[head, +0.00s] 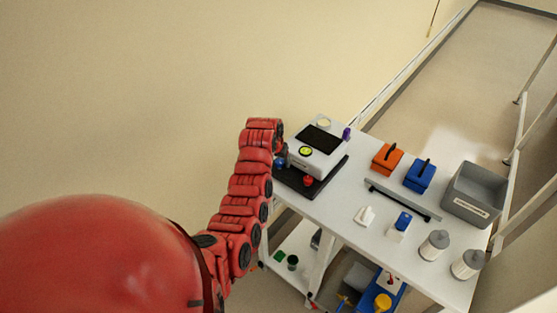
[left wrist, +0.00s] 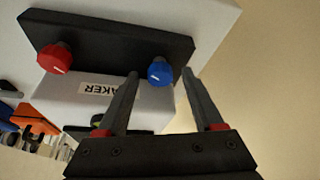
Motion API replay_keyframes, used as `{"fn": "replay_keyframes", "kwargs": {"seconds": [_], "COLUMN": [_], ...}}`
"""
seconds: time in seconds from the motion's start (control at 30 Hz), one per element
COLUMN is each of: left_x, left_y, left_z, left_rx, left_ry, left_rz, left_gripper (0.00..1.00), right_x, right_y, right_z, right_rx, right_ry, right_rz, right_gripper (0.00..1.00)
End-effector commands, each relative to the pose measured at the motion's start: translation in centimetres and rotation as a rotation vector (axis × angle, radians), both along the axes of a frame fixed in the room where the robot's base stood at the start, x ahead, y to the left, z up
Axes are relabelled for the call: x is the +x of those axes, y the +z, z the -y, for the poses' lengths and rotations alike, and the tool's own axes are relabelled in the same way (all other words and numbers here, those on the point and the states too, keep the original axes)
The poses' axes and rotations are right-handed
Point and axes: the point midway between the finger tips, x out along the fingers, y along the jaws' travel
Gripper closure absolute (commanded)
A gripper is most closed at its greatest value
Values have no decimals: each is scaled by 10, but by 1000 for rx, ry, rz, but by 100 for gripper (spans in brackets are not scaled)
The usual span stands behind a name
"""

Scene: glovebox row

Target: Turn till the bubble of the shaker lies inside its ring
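The shaker (head: 318,160) is a white box with a dark top plate, on a black base at the left end of the white table. A yellow-green round level (head: 305,151) with a dark rim is on it; its bubble is too small to make out. The base carries a red knob (head: 308,181) and a blue knob (left wrist: 160,72), each with a white mark. My left gripper (left wrist: 159,75) is open, its fingertips on either side of the blue knob, with a gap visible at each side. In the head view my arm partly hides the gripper. My right gripper is not in view.
On the table stand an orange case (head: 387,158), a blue case (head: 420,175), a long grey bar (head: 402,199), a grey bin (head: 470,194) and two grey-lidded jars (head: 434,246). A purple item (head: 347,133) stands close behind the shaker. A lower shelf (head: 298,248) holds small things.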

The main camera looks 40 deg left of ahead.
Motion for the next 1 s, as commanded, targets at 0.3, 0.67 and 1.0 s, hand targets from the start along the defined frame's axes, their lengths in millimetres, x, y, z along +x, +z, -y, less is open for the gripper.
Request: {"fn": "replay_keyframes", "kwargs": {"seconds": [0.3,0.67,1.0], "left_x": [0,1,2], "left_y": [0,-1,-5], "left_z": [0,0,3], "left_rx": [0,1,4], "left_ry": [0,11,172], "left_rz": [0,2,5], "left_gripper": [89,100,100], "right_x": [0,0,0], "right_y": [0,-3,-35], "right_z": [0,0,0], "right_rx": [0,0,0], "right_ry": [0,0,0], "right_rz": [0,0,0], "right_gripper": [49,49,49]}}
